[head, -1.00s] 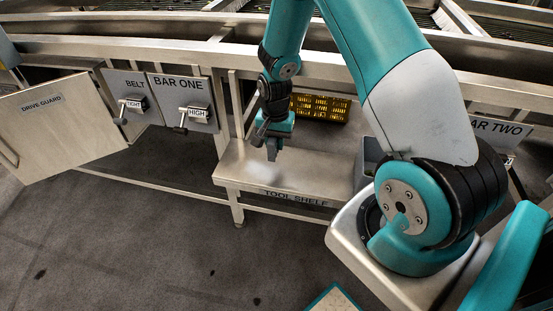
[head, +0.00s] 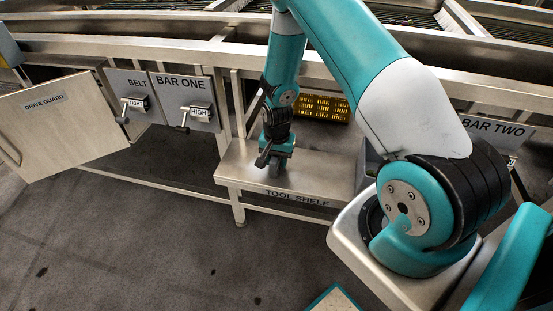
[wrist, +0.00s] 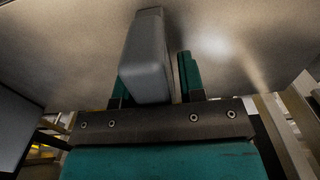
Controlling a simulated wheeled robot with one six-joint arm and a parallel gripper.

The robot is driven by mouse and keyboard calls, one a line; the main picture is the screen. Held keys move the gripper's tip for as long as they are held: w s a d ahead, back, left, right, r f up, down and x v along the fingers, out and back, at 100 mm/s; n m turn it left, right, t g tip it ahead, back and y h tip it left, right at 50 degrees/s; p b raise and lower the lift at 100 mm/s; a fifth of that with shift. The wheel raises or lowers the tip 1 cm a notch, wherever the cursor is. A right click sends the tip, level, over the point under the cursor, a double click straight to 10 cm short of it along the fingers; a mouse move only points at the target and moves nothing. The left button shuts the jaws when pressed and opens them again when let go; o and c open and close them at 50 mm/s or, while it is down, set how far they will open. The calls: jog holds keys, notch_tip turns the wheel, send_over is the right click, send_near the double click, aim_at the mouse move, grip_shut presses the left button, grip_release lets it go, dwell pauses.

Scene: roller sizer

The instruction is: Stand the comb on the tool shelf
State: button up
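My gripper (head: 275,163) points down low over the tool shelf (head: 320,178), near its left end. In the wrist view the comb shows as a grey block (wrist: 150,60) between the two green fingers of my gripper (wrist: 156,85). It overlaps the left finger; a thin dark line shows beside the right finger. The fingers appear shut on it. Its far end reaches toward the metal shelf surface (wrist: 235,50); whether it touches the shelf I cannot tell. In the head view the comb is mostly hidden by my gripper.
Panels with handles, BELT (head: 130,100) and BAR ONE (head: 185,100), stand left. The DRIVE GUARD panel (head: 60,125) hangs farther left. The shelf's middle is clear.

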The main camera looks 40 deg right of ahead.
jog(key=shift+o, duration=0.7)
jog(key=shift+r, duration=0.15)
notch_tip(320, 180, up, 12)
jog(key=shift+a, duration=0.1)
jog(key=s+a+r+n+y, duration=0.15)
jog(key=a+r+n, duration=0.25)
jog(key=a+r, duration=0.45)
jog(key=s+a+r+n+y, duration=0.1)
jog(key=s+a+r+n, duration=0.5)
jog(key=s, duration=0.4)
jog(key=s+a+r+n+y, duration=0.1)
jog(key=s+a+r+n, duration=0.6)
jog(key=s, duration=0.3)
jog(key=shift+s+a+r+n+y, duration=0.3)
jog(key=shift+s+a+r+y, duration=0.05)
jog(key=shift+s+a+r, duration=0.1)
